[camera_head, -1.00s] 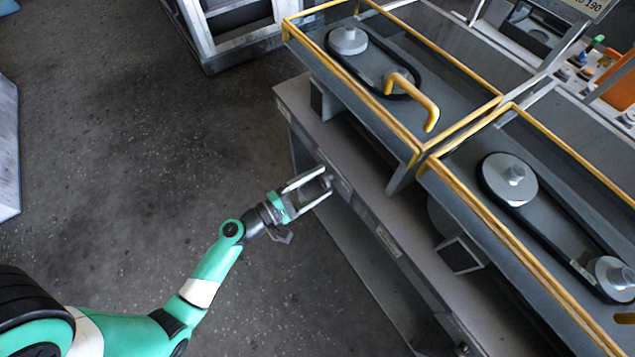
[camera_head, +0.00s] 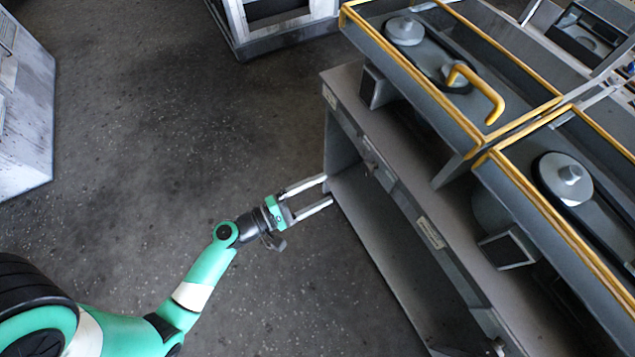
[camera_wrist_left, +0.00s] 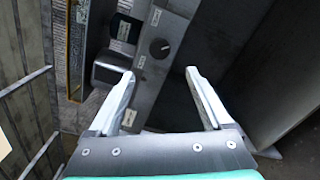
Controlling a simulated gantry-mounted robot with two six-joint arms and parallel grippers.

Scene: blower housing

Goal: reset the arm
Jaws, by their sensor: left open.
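My left gripper (camera_head: 328,190) reaches in from the lower left in the head view, with its two pale fingers spread apart and nothing between them. Its fingertips are beside the front of the grey workbench (camera_head: 398,190), near its open lower space; I cannot tell the exact gap. In the left wrist view the open fingers (camera_wrist_left: 160,75) point toward a grey panel with a dark round knob (camera_wrist_left: 159,48). My right gripper is not in view.
Yellow-edged trays with pulleys (camera_head: 565,178) and a belt sit on the workbench. A yellow bent handle (camera_head: 478,88) rises from one tray. A grey cabinet (camera_head: 25,110) stands at the left, and a metal frame (camera_head: 238,30) at the top. The floor between is clear.

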